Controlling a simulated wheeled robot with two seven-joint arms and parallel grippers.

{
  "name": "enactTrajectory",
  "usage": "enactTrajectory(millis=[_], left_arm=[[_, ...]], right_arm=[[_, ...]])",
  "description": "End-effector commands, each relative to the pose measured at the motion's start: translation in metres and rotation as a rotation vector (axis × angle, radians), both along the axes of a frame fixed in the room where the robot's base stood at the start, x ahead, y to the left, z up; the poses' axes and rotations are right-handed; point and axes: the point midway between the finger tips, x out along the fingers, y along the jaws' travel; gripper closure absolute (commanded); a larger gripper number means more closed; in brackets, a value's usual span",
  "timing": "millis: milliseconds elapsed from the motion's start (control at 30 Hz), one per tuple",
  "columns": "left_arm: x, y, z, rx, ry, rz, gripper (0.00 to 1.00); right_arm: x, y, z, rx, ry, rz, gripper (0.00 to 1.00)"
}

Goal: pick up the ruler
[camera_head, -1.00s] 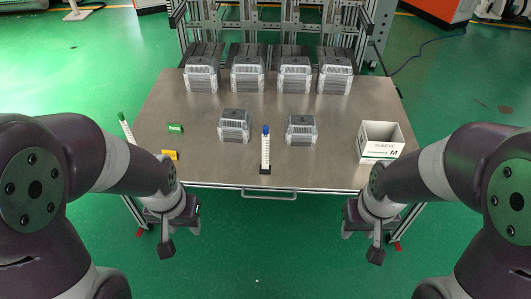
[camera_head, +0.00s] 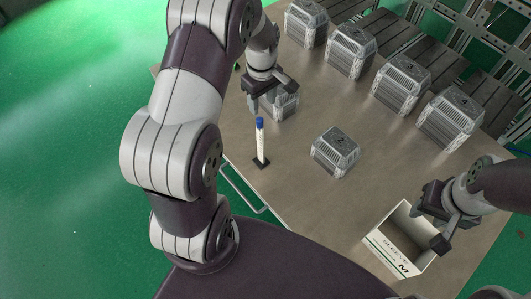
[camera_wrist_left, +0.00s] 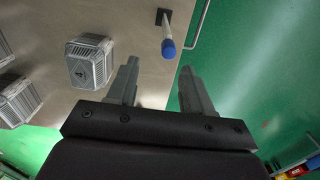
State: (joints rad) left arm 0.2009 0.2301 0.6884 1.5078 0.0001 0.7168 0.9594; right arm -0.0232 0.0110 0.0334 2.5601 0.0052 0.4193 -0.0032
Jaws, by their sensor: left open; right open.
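No flat ruler is clear in view. A white upright stick with a blue top (camera_head: 260,142) stands on a small black base near the table's front edge and may be the ruler; it also shows in the left wrist view (camera_wrist_left: 167,38). In the left wrist view the stick is beyond the open fingertips (camera_wrist_left: 158,75), not touched. My right gripper (camera_head: 436,220) is open beside and over the white carton.
The white SLEEVE carton (camera_head: 373,262) stands open at the table's right corner. Several larger ones (camera_head: 402,83) line the back. The table (camera_head: 308,205) is clear between stick and carton.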

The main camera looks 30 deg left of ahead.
Motion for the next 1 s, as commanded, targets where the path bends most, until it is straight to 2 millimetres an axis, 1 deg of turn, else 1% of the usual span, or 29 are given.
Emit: enactTrajectory(millis=[33,200,367,533,600,700,867,900,967,1000], left_arm=[[-0.001,0.001,-0.012,-0.002,0.006,0.011,0.49],[-0.001,0.001,-0.049,0.000,0.004,0.010,0.49],[-0.001,0.001,-0.068,0.000,0.002,0.009,0.49],[-0.008,0.004,-0.098,0.000,0.002,0.009,0.49],[-0.007,0.004,-0.110,0.000,0.001,0.008,0.49],[-0.007,0.004,-0.117,0.000,0.000,0.007,0.49],[-0.006,0.004,-0.117,0.001,-0.001,0.007,0.49],[-0.006,0.004,-0.117,0.001,-0.001,0.007,0.53],[-0.006,0.004,-0.117,0.001,-0.001,0.007,0.72],[-0.006,0.004,-0.117,0.001,-0.001,0.007,0.85]], right_arm=[[0.000,0.000,-0.001,0.000,0.000,0.000,0.57],[0.000,0.000,0.000,0.000,-0.001,0.000,0.57],[0.000,0.000,0.000,0.000,0.000,0.000,0.57],[0.000,0.000,0.002,0.000,0.000,0.000,0.57],[0.000,0.000,0.001,0.000,-0.001,0.000,0.57],[0.000,0.000,0.001,0.000,-0.001,0.000,0.57],[0.000,0.000,0.001,0.000,0.000,0.000,0.57],[0.000,0.000,0.001,0.000,0.000,0.000,0.57],[0.000,0.000,0.001,0.000,0.000,0.000,0.57],[0.000,0.000,0.001,0.000,0.000,0.000,0.57]])
